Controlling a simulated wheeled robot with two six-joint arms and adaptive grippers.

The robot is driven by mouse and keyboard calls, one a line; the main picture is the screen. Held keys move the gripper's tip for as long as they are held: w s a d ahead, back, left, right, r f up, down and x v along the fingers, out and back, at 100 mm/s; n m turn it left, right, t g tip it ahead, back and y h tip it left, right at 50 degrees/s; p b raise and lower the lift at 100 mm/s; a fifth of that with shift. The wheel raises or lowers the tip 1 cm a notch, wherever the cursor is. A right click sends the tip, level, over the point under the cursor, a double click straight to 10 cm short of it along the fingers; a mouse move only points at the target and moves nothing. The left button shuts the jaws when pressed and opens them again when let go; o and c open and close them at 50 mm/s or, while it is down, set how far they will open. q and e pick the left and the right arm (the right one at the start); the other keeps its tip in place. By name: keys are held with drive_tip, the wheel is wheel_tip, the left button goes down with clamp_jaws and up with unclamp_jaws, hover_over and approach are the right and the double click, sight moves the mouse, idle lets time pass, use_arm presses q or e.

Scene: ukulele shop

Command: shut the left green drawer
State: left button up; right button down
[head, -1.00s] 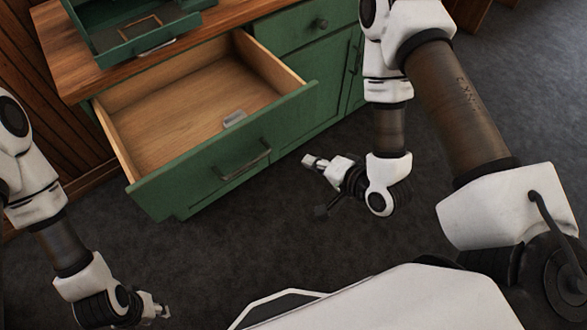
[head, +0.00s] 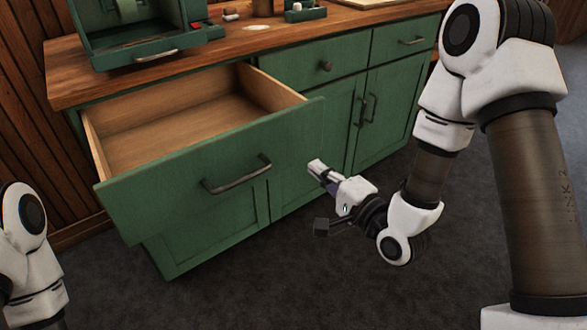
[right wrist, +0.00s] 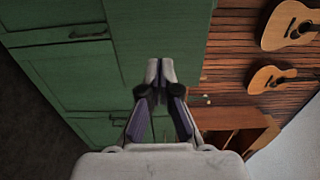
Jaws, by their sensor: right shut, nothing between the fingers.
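The left green drawer (head: 165,202) is pulled well out of the green cabinet (head: 395,121). Its wooden inside shows and its front carries a dark bar handle (head: 237,175). My right gripper (head: 315,167) is shut and empty, just right of the drawer front's right end, with its tips towards the cabinet; I cannot tell the exact gap. In the right wrist view the shut fingertips (right wrist: 160,70) show against a green panel. My left arm shows at the left edge of the head view, but its gripper is out of the picture.
The wooden countertop (head: 215,62) holds a green box-like stand (head: 135,35) and small items. A middle drawer (head: 312,60) and a right drawer (head: 402,40) are shut. Guitars (right wrist: 290,25) hang on the wooden wall in the right wrist view. Grey floor lies open in front.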

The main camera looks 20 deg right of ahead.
sight(286, 143)
drive_tip(key=x, duration=0.8)
drive_tip(key=shift+w+a, duration=0.15)
drive_tip(key=shift+w, duration=0.15)
use_arm(q)
drive_tip(key=shift+f, duration=0.45)
